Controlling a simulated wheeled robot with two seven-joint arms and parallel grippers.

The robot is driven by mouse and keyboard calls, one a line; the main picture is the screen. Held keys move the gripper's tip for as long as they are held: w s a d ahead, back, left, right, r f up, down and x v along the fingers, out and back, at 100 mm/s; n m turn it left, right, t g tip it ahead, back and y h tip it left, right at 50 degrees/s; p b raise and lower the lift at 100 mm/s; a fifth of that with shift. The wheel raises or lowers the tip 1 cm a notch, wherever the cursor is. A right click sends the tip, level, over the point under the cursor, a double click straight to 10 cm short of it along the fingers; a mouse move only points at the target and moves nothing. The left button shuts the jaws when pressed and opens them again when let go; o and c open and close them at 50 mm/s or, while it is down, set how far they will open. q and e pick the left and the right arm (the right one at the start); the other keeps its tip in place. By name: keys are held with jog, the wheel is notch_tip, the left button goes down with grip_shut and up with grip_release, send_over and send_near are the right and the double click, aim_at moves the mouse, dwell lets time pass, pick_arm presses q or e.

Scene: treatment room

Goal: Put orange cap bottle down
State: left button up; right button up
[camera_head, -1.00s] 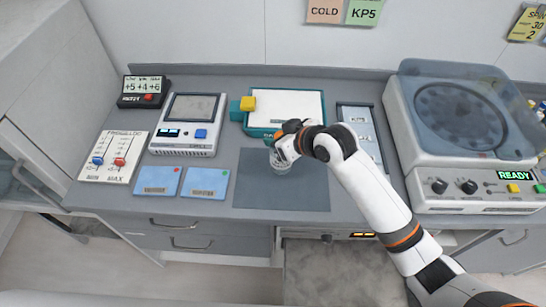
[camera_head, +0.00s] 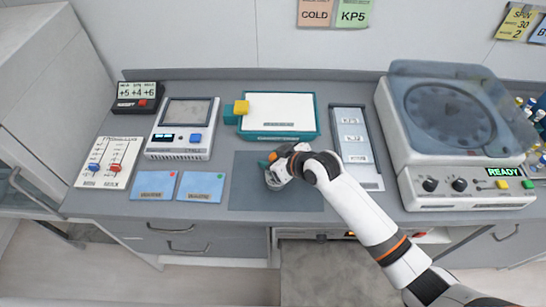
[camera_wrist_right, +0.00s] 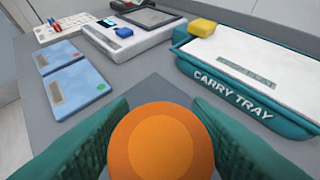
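The orange cap bottle shows by its round orange cap (camera_wrist_right: 162,142) in the right wrist view, between the two teal fingers. In the head view it is mostly hidden by my right gripper (camera_head: 272,172), with only a bit of the orange cap (camera_head: 272,157) showing. My right gripper appears shut on the bottle, over the dark grey mat (camera_head: 245,195). I cannot tell whether the bottle's base touches the mat. My left gripper is in neither view.
A teal carry tray (camera_head: 315,118) with a yellow block (camera_head: 241,107) stands behind the mat. Two blue cards (camera_head: 201,186) and a meter (camera_head: 182,128) are to the left. A white labelled panel (camera_head: 352,146) and a centrifuge (camera_head: 448,140) are to the right.

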jog(key=shift+o, duration=1)
jog(key=shift+d, duration=0.1)
jog(key=shift+r, duration=0.3)
jog(key=shift+s+d+r, duration=0.15)
jog(key=shift+s+d, duration=0.1)
jog(key=b+v, duration=0.1)
jog(key=v, duration=1)
jog(key=shift+b, duration=0.3)
jog(key=shift+s, duration=0.1)
